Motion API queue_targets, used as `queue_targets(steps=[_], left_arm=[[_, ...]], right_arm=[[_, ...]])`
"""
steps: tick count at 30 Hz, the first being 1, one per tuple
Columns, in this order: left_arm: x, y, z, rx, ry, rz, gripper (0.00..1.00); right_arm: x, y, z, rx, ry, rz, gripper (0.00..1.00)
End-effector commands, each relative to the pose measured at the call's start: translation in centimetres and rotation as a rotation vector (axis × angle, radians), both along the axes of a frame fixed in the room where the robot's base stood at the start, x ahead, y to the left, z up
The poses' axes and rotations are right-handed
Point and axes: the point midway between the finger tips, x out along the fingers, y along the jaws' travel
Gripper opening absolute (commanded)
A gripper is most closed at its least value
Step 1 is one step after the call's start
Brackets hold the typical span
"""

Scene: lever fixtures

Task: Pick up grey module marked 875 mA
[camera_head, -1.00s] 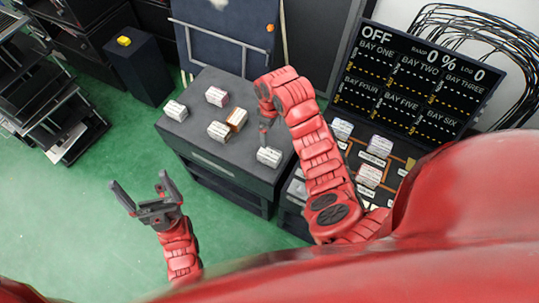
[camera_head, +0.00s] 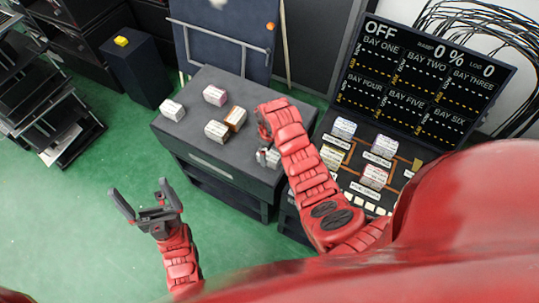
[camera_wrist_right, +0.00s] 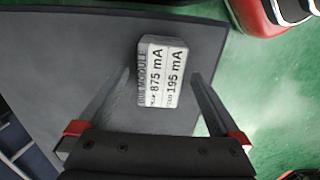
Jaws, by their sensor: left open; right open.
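The grey module marked 875 mA (camera_wrist_right: 163,72) lies on the dark bench top in the right wrist view, its white label also reading 195 mA. My right gripper (camera_wrist_right: 160,80) is open, with one finger on each side of the module and gaps showing. In the head view the right gripper (camera_head: 263,154) is down at the bench's right side and partly hides the module (camera_head: 273,159). My left gripper (camera_head: 145,196) is open and empty over the green floor, left of the bench.
The dark bench (camera_head: 192,87) also holds a pink-marked module (camera_head: 215,95), a brown module (camera_head: 236,118) and pale modules (camera_head: 173,109) (camera_head: 216,131). A bay panel (camera_head: 424,85) reading OFF, with several modules before it, stands right. Green floor (camera_head: 95,220) is free at left.

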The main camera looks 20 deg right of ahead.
Motion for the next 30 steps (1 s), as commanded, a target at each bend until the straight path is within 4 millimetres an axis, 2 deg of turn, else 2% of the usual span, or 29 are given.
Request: queue_targets(steps=[7, 17, 30], left_arm=[[0.0, 0.0, 0.7, 0.0, 0.0, 0.0, 0.98], [0.0, 0.0, 0.7, 0.0, 0.0, 0.0, 0.98], [0.0, 0.0, 0.7, 0.0, 0.0, 0.0, 0.98]], right_arm=[[0.0, 0.1, -2.1, -0.001, 0.002, 0.0, 1.0], [0.1, 0.1, -2.5, 0.0, -0.001, 0.0, 0.98], [0.1, 0.0, -2.5, 0.0, -0.001, 0.0, 0.19]])
